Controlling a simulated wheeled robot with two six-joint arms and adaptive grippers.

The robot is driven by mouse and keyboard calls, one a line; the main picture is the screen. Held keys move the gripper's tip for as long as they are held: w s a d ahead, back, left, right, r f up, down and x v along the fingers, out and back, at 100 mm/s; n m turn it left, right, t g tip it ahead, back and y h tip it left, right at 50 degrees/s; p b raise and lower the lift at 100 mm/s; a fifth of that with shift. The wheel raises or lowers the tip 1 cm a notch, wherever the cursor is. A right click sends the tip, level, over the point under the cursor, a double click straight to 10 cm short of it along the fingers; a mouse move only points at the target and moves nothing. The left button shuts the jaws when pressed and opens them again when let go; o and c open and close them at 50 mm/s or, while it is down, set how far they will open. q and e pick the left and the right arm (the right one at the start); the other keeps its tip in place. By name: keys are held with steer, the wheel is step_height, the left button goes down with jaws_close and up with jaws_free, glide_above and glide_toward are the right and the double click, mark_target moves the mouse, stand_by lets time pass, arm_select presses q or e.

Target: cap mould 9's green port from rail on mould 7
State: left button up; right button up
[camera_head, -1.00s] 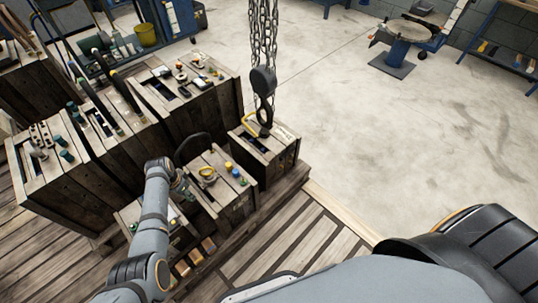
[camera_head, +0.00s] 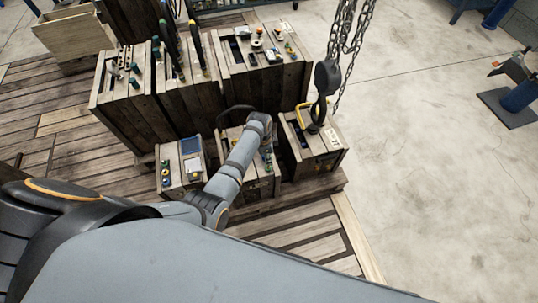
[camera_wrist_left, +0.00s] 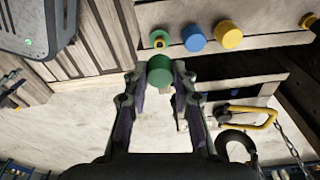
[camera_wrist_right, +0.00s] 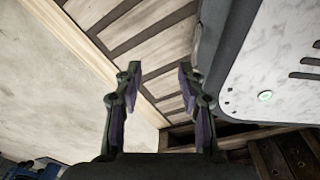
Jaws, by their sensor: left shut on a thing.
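In the left wrist view my left gripper (camera_wrist_left: 160,78) is shut on a green cap (camera_wrist_left: 160,68), held between the fingertips. Just beyond it, a green ringed port (camera_wrist_left: 159,41) sits on a wooden mould face (camera_wrist_left: 270,14), in a row with a blue cap (camera_wrist_left: 193,38) and a yellow cap (camera_wrist_left: 229,36). The held cap overlaps the port's lower edge in the picture; I cannot tell whether they touch. In the head view my left arm covers much of the front middle mould (camera_head: 232,134), and its gripper is hidden. In the right wrist view my right gripper (camera_wrist_right: 159,72) is open and empty. Mould numbers are not readable.
A chain hook (camera_head: 325,80) hangs by the yellow handle (camera_head: 302,117) of the front right mould (camera_head: 325,160). A small front left mould (camera_head: 172,152) and taller moulds (camera_head: 130,105) behind crowd the pallet. Concrete floor (camera_head: 420,150) at right is clear.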

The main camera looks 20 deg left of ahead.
arm_select(q)
step_height(320, 180, down, 2)
steer(key=shift+f+b, duration=0.2)
steer(key=shift+b, duration=0.8)
steer(key=shift+f+b, duration=0.55)
steer(key=shift+b, duration=0.1)
steer(key=shift+f+b, duration=0.45)
steer(key=shift+b, duration=0.1)
arm_select(e)
steer(key=shift+w+d+f, duration=0.2)
steer(key=shift+w+f, duration=1.65)
steer(key=shift+f, duration=0.05)
arm_select(q)
steer(key=shift+f, duration=0.25)
arm_select(e)
steer(key=shift+r, duration=0.15)
arm_select(q)
steer(key=shift+f, duration=0.2)
steer(key=shift+f, duration=0.2)
steer(key=shift+f, duration=0.35)
